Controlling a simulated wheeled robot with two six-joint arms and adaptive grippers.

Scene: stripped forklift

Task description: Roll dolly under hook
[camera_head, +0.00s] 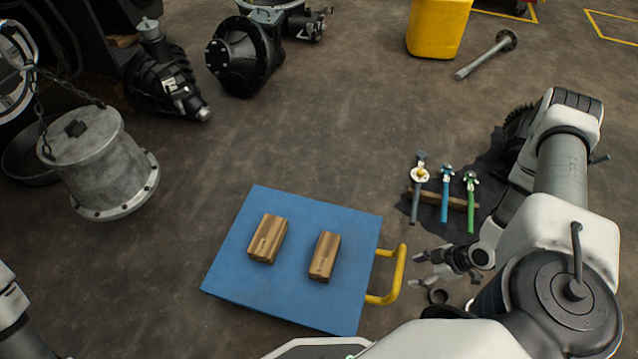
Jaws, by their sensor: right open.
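The dolly is a flat blue platform (295,225) on the floor in the lower middle, turned slightly, with a yellow handle (399,275) on its right side. Two brown blocks, a left one (267,238) and a right one (325,255), lie on it. My right gripper (416,270) is open and empty just right of the handle, apart from it as far as I can tell. A chain (38,110) hangs at the upper left by a grey flanged metal drum (95,155); I cannot make out a hook. Only a piece of my left arm shows at the lower left edge.
Dark machine parts (240,55) stand at the back left. A yellow bin (437,27) and a metal shaft (487,54) are at the back. Several coloured-handled tools (445,192) lie right of the dolly on a dark mat. Floor between the drum and dolly is clear.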

